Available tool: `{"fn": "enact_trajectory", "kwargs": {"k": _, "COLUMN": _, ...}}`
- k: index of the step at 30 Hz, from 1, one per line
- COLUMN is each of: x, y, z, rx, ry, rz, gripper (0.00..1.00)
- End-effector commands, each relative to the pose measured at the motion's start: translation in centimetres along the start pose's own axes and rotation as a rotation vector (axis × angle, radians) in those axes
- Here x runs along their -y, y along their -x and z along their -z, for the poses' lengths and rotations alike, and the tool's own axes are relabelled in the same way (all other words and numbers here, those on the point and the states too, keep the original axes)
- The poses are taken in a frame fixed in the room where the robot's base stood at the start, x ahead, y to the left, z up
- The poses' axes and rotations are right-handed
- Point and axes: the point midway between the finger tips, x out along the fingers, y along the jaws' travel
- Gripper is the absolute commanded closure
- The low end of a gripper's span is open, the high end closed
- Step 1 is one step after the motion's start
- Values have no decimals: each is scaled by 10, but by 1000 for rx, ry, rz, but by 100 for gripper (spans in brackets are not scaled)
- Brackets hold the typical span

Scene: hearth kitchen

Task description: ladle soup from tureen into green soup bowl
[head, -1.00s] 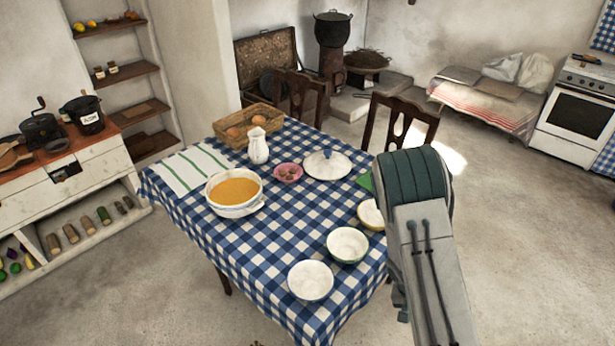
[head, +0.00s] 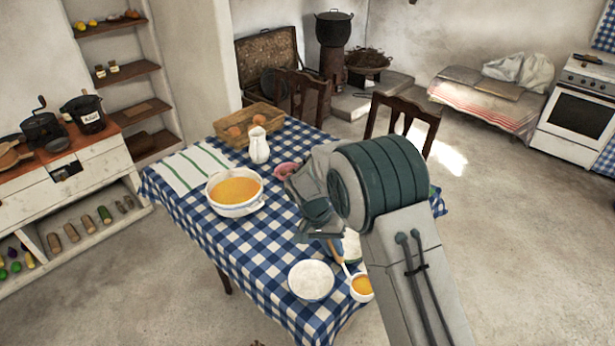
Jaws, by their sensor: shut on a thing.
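The white tureen (head: 232,209) of orange soup stands on the left of the checked table. My gripper (head: 327,238) is over the right side of the table, shut on the ladle's brown handle (head: 335,253). The ladle hangs down, its bowl (head: 362,288) holding orange soup. The ladle bowl appears in front of the green soup bowl (head: 352,246) and right of a white bowl (head: 311,281). The green bowl is mostly hidden by my gripper and arm, so its inside cannot be judged. The white bowl looks empty.
A white jug (head: 259,146), a basket (head: 246,122) and a striped cloth (head: 192,167) are on the table's far and left parts. A pink dish (head: 286,170) is partly hidden. Chairs (head: 405,125) stand behind. The table's front left is clear.

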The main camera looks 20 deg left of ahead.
Motion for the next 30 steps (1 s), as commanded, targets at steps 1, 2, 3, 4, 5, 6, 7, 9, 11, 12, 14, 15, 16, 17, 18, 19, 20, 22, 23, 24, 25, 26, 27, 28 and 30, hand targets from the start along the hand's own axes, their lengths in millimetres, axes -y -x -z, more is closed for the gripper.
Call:
{"fn": "enact_trajectory", "kwargs": {"k": 1, "x": 12, "y": 15, "z": 2, "rx": -4, "ry": 1, "rz": 2, "gripper": 100}}
{"fn": "enact_trajectory", "kwargs": {"k": 2, "x": 18, "y": 23, "z": 3, "rx": -4, "ry": 2, "rz": 2, "gripper": 100}}
{"fn": "enact_trajectory", "kwargs": {"k": 3, "x": 26, "y": 34, "z": 4, "rx": -3, "ry": 2, "rz": 2, "gripper": 100}}
{"fn": "enact_trajectory", "kwargs": {"k": 4, "x": 32, "y": 40, "z": 5, "rx": -3, "ry": 1, "rz": 2, "gripper": 100}}
{"fn": "enact_trajectory", "kwargs": {"k": 5, "x": 37, "y": 48, "z": 6, "rx": -3, "ry": 1, "rz": 2, "gripper": 100}}
{"fn": "enact_trajectory", "kwargs": {"k": 6, "x": 44, "y": 57, "z": 6, "rx": -3, "ry": 1, "rz": 3, "gripper": 100}}
{"fn": "enact_trajectory", "kwargs": {"k": 7, "x": 49, "y": 63, "z": 7, "rx": -2, "ry": 1, "rz": 1, "gripper": 100}}
{"fn": "enact_trajectory", "kwargs": {"k": 9, "x": 59, "y": 78, "z": 8, "rx": -2, "ry": 1, "rz": 2, "gripper": 100}}
{"fn": "enact_trajectory", "kwargs": {"k": 11, "x": 64, "y": 85, "z": 10, "rx": -1, "ry": 0, "rz": 0, "gripper": 100}}
{"fn": "enact_trajectory", "kwargs": {"k": 12, "x": 69, "y": 91, "z": 10, "rx": -2, "ry": 0, "rz": 1, "gripper": 100}}
{"fn": "enact_trajectory", "kwargs": {"k": 14, "x": 75, "y": 99, "z": 10, "rx": -2, "ry": 0, "rz": 0, "gripper": 100}}
{"fn": "enact_trajectory", "kwargs": {"k": 15, "x": 77, "y": 102, "z": 11, "rx": -1, "ry": 0, "rz": -2, "gripper": 100}}
{"fn": "enact_trajectory", "kwargs": {"k": 16, "x": 79, "y": 104, "z": 11, "rx": -1, "ry": 0, "rz": -1, "gripper": 100}}
{"fn": "enact_trajectory", "kwargs": {"k": 17, "x": 81, "y": 107, "z": 12, "rx": -2, "ry": 0, "rz": -1, "gripper": 100}}
{"fn": "enact_trajectory", "kwargs": {"k": 18, "x": 83, "y": 110, "z": 12, "rx": -1, "ry": 0, "rz": -1, "gripper": 100}}
{"fn": "enact_trajectory", "kwargs": {"k": 19, "x": 85, "y": 112, "z": 12, "rx": -1, "ry": 0, "rz": -1, "gripper": 100}}
{"fn": "enact_trajectory", "kwargs": {"k": 20, "x": 87, "y": 114, "z": 12, "rx": -1, "ry": 0, "rz": -1, "gripper": 100}}
{"fn": "enact_trajectory", "kwargs": {"k": 22, "x": 90, "y": 120, "z": 13, "rx": -1, "ry": 0, "rz": -1, "gripper": 100}}
{"fn": "enact_trajectory", "kwargs": {"k": 23, "x": 92, "y": 122, "z": 13, "rx": -1, "ry": 0, "rz": 0, "gripper": 100}}
{"fn": "enact_trajectory", "kwargs": {"k": 24, "x": 91, "y": 122, "z": 13, "rx": 0, "ry": -1, "rz": -2, "gripper": 100}}
{"fn": "enact_trajectory", "kwargs": {"k": 25, "x": 91, "y": 122, "z": 13, "rx": 0, "ry": -1, "rz": -2, "gripper": 100}}
{"fn": "enact_trajectory", "kwargs": {"k": 26, "x": 91, "y": 122, "z": 13, "rx": 0, "ry": -1, "rz": -2, "gripper": 100}}
{"fn": "enact_trajectory", "kwargs": {"k": 27, "x": 91, "y": 122, "z": 13, "rx": 0, "ry": -1, "rz": -2, "gripper": 100}}
{"fn": "enact_trajectory", "kwargs": {"k": 28, "x": 91, "y": 122, "z": 13, "rx": 0, "ry": -1, "rz": -2, "gripper": 100}}
{"fn": "enact_trajectory", "kwargs": {"k": 30, "x": 90, "y": 122, "z": 13, "rx": 0, "ry": -2, "rz": -2, "gripper": 100}}
